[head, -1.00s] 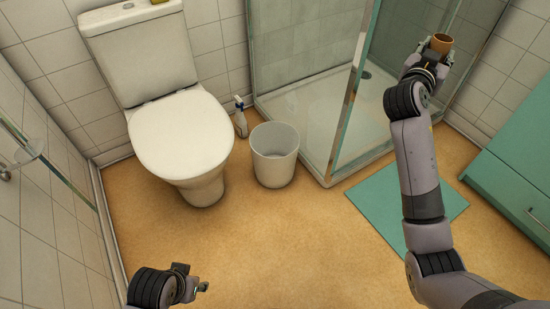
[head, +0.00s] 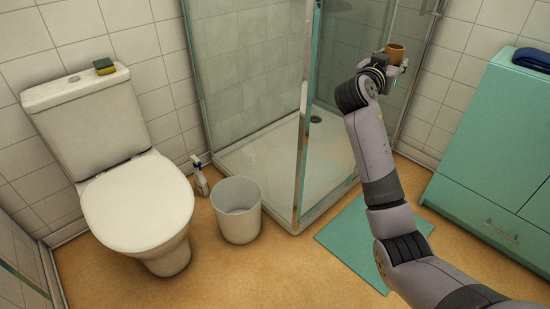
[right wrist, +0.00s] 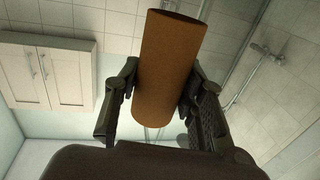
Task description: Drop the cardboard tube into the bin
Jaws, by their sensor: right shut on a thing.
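The brown cardboard tube (head: 396,52) is held up by my right gripper (head: 381,63) at the upper right of the head view, in front of the shower glass. In the right wrist view the tube (right wrist: 168,68) sits between the two fingers of my right gripper (right wrist: 163,88), which is shut on it. The white bin (head: 238,210) stands upright on the floor between the toilet and the shower. Its open top faces up, and the tube is apart from it, higher and to the right. My left gripper is outside the head view.
A teal mat (head: 345,245) and teal cabinet (head: 480,190) are at right. Floor in front of the bin is clear.

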